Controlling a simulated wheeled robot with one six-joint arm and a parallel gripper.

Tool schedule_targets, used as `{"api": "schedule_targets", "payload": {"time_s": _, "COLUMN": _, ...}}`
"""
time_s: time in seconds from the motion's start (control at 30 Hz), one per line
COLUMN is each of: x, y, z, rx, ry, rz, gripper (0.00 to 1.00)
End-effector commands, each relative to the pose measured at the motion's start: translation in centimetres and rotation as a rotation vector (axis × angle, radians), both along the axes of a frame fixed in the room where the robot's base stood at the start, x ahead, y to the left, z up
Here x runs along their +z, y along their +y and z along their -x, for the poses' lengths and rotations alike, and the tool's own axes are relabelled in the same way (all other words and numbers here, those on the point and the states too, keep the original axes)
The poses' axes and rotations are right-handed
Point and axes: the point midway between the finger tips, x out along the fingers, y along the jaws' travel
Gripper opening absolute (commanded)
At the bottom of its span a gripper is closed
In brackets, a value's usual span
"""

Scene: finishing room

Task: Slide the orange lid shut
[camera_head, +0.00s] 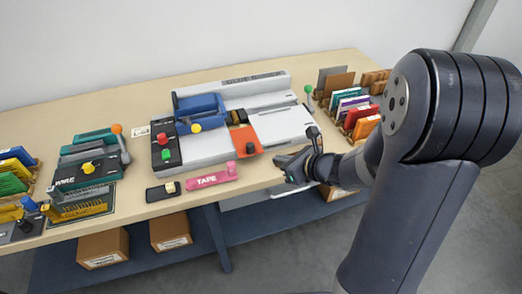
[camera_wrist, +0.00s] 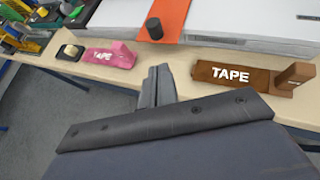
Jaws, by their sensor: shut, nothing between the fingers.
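The orange lid (camera_head: 245,140) is a flat panel at the front of the white-and-grey machine (camera_head: 286,122). A dark knob (camera_head: 251,161) stands near its front edge. In the wrist view the lid (camera_wrist: 172,14) runs in from the top edge and the dark knob (camera_wrist: 155,29) stands at its near end; the lid's far end is out of view there. My gripper (camera_head: 279,163) is shut and empty, in front of the machine and to the right of the lid. In the wrist view its fingertips (camera_wrist: 159,70) are apart from the knob.
A pink tape dispenser (camera_head: 212,176) lies in front of the machine. A brown tape dispenser (camera_wrist: 240,79) lies right of my fingers. A blue clamp-like part (camera_head: 200,107) and a red-and-green button box (camera_head: 165,147) are on the machine's left. Racks of coloured boards (camera_head: 352,108) stand right.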

Motion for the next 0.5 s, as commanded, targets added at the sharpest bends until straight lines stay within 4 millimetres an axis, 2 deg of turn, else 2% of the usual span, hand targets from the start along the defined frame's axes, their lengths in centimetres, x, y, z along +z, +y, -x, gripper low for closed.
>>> {"api": "schedule_targets", "payload": {"time_s": 0.27, "x": -2.6, "y": 3.2, "z": -3.2, "rx": 0.004, "ry": 0.001, "rz": 0.000, "gripper": 0.00}}
{"api": "schedule_targets", "payload": {"time_s": 0.5, "x": -2.3, "y": 5.2, "z": -5.5, "rx": 0.004, "ry": -0.002, "rz": 0.002, "gripper": 0.00}}
